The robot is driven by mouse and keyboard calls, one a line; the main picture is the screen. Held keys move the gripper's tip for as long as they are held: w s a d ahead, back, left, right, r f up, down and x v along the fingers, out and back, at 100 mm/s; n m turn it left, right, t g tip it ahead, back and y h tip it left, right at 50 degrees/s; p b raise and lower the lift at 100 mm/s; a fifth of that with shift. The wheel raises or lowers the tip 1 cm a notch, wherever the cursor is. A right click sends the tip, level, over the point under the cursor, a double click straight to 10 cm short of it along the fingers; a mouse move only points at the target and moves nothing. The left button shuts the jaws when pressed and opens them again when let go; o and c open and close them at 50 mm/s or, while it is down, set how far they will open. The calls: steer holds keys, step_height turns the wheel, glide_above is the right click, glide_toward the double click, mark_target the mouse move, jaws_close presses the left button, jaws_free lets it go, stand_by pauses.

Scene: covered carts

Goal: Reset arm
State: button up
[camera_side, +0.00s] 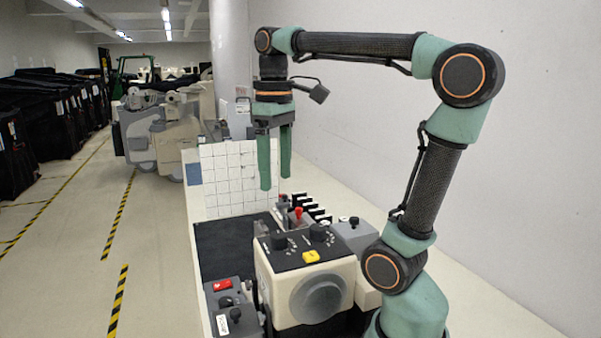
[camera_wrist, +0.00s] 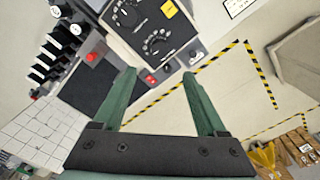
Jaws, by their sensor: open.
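My gripper (camera_side: 275,160) hangs from my raised arm with its two green fingers pointing down. It is open and empty, above the work surface near the white tiled panel (camera_side: 229,180). The fingers touch nothing that I can see.
A dark mat (camera_side: 225,248) is bare. Covered black carts (camera_side: 45,125) line the left aisle.

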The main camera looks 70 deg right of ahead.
steer(key=w+a+f+t, duration=0.2)
steer(key=a+f+t, duration=0.3)
steer(key=a+f, duration=0.4)
steer(key=shift+f+n+t, duration=0.3)
steer(key=shift+f, duration=0.15)
stand_by(0.4)
